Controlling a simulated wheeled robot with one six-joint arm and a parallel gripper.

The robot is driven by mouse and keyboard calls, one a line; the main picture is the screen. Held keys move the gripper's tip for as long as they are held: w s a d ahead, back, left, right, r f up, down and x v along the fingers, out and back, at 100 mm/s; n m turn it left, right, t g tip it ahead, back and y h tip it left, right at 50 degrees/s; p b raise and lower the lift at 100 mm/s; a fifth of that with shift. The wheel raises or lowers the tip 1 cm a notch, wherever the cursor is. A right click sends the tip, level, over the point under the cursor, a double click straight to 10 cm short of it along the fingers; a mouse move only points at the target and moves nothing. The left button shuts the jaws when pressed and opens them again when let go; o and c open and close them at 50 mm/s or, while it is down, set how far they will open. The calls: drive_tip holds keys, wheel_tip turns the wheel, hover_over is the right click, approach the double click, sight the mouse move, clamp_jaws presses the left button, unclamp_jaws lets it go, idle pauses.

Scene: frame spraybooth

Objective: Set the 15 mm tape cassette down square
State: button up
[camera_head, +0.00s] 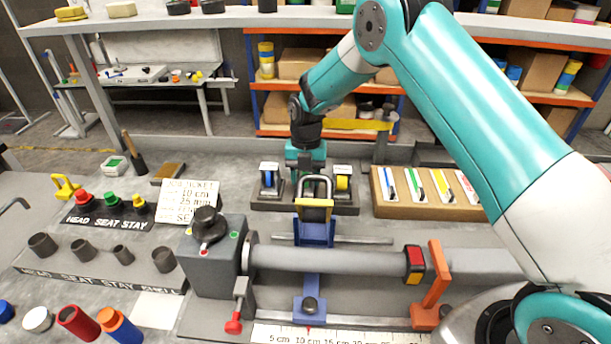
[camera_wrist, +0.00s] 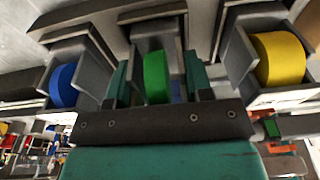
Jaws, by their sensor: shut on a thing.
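My gripper (camera_head: 305,168) is over the middle of a dark rack (camera_head: 345,208). In the wrist view my gripper (camera_wrist: 158,88) is shut on a grey cassette with a green roll (camera_wrist: 156,76), one finger on each side. The frames do not show whether the cassette's base touches the rack. A cassette with a blue roll (camera_head: 269,178) stands on the left, also seen in the wrist view (camera_wrist: 63,86). One with a yellow roll (camera_head: 342,182) stands on the right, also in the wrist view (camera_wrist: 279,59). No width marking is readable on them.
A blue clamp with a metal loop (camera_head: 316,232) stands just in front of the rack and partly hides it. A grey bar (camera_head: 335,258) runs across the bench. A wooden tray of coloured strips (camera_head: 425,190) lies right; a written job card (camera_head: 188,198) stands left.

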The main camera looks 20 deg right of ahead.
drive_tip(key=shift+f, duration=0.2)
idle(0.6)
drive_tip(key=o, duration=1.5)
drive_tip(key=shift+r, duration=0.15)
drive_tip(key=shift+r+p, duration=1.6)
drive_tip(key=shift+r, duration=1.2)
